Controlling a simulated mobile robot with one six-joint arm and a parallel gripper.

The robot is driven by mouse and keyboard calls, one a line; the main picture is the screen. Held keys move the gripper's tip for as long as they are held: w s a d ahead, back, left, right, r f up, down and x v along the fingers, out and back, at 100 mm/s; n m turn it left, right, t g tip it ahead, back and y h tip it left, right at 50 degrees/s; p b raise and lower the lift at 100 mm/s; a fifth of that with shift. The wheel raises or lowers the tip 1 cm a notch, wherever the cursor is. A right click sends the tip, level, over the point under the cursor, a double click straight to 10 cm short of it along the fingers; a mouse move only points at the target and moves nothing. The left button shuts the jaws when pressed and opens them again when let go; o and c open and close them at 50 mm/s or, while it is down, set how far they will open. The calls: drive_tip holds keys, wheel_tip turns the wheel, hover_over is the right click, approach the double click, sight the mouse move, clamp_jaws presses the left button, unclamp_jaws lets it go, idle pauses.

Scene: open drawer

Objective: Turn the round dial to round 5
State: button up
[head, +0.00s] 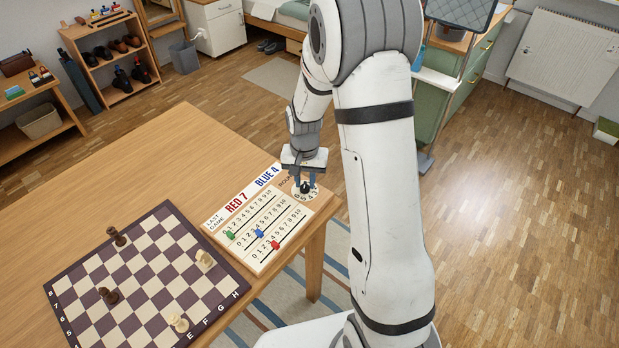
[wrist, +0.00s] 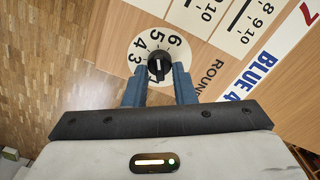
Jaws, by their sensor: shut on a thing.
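The round dial is a black knob (wrist: 159,66) on a white disc (wrist: 146,44) printed with numbers; 3, 4, 5 and 6 show in the wrist view. A small white mark is on the knob; I cannot tell surely which number it points at. The word ROUND is printed beside the disc. In the head view the dial disc (head: 313,190) is at the board's far right corner, partly covered. My gripper (head: 305,182) points down over it. In the wrist view its two blue fingers (wrist: 158,72) stand on either side of the knob, shut on it.
The scoreboard (head: 262,262) has green, blue and red sliders (head: 276,245) and the labels RED 7 and BLUE 4. It lies near the table's (head: 150,150) right edge. The far left tabletop is clear.

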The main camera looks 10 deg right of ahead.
sight(305, 183)
drive_tip(key=o, duration=1)
wheel_tip(305, 183, up, 7)
drive_tip(key=shift+r, duration=0.4)
drive_tip(key=shift+s+r, duration=0.1)
drive_tip(key=shift+r, duration=0.1)
drive_tip(key=s+r+n+t, duration=0.1)
drive_tip(key=s+r, duration=0.3)
drive_tip(key=s, duration=0.3)
drive_tip(key=s+d+r+n+p, duration=0.1)
drive_tip(key=s+r+n, duration=0.1)
drive_tip(key=s+r, duration=0.3)
drive_tip(key=s+r+n+t+p, duration=0.1)
drive_tip(key=s+r, duration=0.4)
drive_tip(key=s, duration=0.4)
drive_tip(key=shift+s+d+t, duration=0.2)
drive_tip(key=shift+s+t, duration=0.05)
drive_tip(key=shift+t, duration=0.05)
